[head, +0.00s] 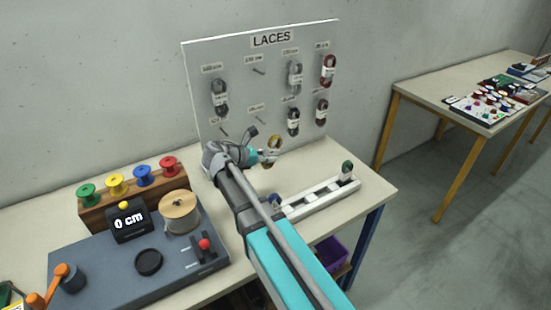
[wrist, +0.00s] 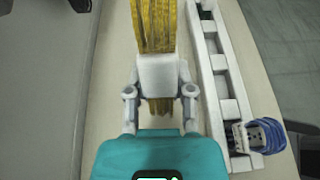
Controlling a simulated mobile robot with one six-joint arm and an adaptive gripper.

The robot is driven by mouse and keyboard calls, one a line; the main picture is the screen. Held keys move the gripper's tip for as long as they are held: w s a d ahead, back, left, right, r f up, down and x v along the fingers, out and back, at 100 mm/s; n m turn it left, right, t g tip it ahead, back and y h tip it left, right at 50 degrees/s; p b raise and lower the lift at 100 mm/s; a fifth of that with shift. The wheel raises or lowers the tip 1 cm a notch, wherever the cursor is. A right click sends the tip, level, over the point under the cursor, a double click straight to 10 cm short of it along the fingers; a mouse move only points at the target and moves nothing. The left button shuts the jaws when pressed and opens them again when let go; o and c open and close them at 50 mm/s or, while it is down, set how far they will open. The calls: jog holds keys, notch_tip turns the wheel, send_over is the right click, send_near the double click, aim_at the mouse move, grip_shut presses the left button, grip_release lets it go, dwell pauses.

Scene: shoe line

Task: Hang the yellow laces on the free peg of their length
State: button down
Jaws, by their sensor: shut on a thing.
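The yellow laces (head: 276,143) are a looped bundle with a white paper band (wrist: 158,75). My gripper (wrist: 159,92) is shut on the band, and the yellow strands (wrist: 155,25) extend beyond it. In the head view my gripper (head: 267,157) holds the bundle above the table, in front of the lower part of the LACES board (head: 190,70). One bare peg (head: 258,71) shows in the top row; bare pegs also show in the bottom row, at its left (head: 224,132) and second from left (head: 258,119). The length labels are too small to read surely.
Grey laces (head: 219,100), red laces (head: 328,72) and black laces (head: 293,122) hang on other pegs. A white slotted rack (head: 315,199) holds green laces (head: 347,168) and blue laces (wrist: 268,135). A measuring machine (head: 110,265) and spools (head: 115,186) stand at left.

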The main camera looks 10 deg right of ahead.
jog(key=w+d+h+b, duration=0.1)
jog(key=b, duration=0.1)
jog(key=w+d+t+h+b, duration=0.2)
jog(key=w+h+b, duration=0.1)
jog(key=shift+w+d+n+b, duration=0.1)
jog(key=shift+d+n+b, duration=0.05)
jog(key=shift+n+b, duration=0.2)
jog(key=shift+w, duration=0.2)
jog(key=shift+w+a+f+b, duration=0.25)
jog(key=shift+w+a, duration=0.25)
jog(key=shift+w, duration=1)
jog(key=shift+w+a+f+b, duration=0.3)
jog(key=shift+w+a, duration=0.25)
jog(key=shift+w, duration=0.95)
jog(key=shift+w+a+f+b, duration=0.25)
jog(key=shift+w+a, duration=0.25)
jog(key=shift+w, duration=1)
jog(key=shift+w, duration=0.1)
jog(key=shift+c, duration=2)
grip_release()
